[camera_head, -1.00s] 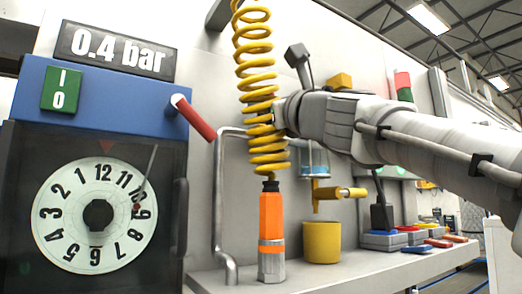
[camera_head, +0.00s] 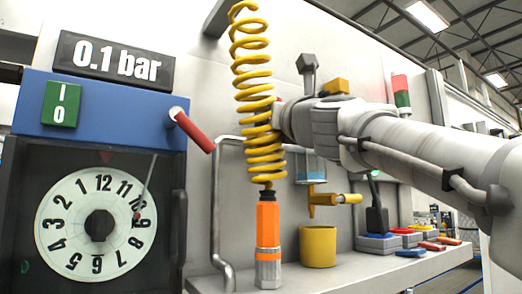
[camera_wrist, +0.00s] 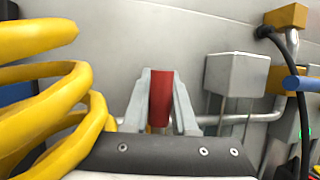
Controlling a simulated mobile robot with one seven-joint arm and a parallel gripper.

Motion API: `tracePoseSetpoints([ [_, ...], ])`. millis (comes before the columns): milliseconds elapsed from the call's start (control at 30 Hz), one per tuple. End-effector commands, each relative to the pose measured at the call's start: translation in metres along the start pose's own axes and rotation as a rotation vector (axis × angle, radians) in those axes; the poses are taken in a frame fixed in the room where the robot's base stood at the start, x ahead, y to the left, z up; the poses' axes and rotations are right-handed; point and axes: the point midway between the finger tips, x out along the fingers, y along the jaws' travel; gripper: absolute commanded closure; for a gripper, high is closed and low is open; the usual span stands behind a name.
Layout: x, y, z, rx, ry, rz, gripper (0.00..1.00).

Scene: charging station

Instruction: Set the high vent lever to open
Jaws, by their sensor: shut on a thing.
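In the wrist view my gripper (camera_wrist: 161,76) is shut on a red lever handle (camera_wrist: 160,106), with one grey finger on each side of it. No label shows, and I cannot read its setting. In the head view my wrist (camera_head: 325,122) reaches in from the right, and the yellow coil (camera_head: 255,110) hides the fingers and the held handle. The pressure display (camera_head: 115,60) reads 0.1 bar. Another red handle (camera_head: 193,130) sticks out from the blue cabinet (camera_head: 95,118), left of the coil.
The coil hangs close beside my gripper, also at the left of the wrist view (camera_wrist: 45,110). Below it stand an orange tool (camera_head: 268,225) and a yellow cup (camera_head: 318,246) on the grey shelf (camera_head: 345,268). A grey pipe (camera_head: 218,215) runs along the wall.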

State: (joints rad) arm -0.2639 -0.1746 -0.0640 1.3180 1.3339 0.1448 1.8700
Motion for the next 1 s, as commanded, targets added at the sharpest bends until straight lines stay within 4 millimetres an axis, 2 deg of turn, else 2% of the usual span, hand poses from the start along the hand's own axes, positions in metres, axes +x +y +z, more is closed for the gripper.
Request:
tracePoseSetpoints([
  [333, 0.0, -0.001, -0.001, 0.004, 0.001, -0.002, 1.0],
  [367, 0.0, -0.001, -0.001, 0.004, 0.001, -0.002, 0.73],
  [500, 0.0, -0.001, -0.001, 0.003, 0.001, -0.001, 0.48],
  [533, 0.0, -0.001, -0.001, 0.003, 0.001, -0.001, 0.44],
  [833, -0.001, 0.0, 0.0, 0.002, 0.0, -0.001, 0.44],
  [1000, -0.015, -0.001, -0.001, 0.002, -0.001, -0.002, 0.44],
])
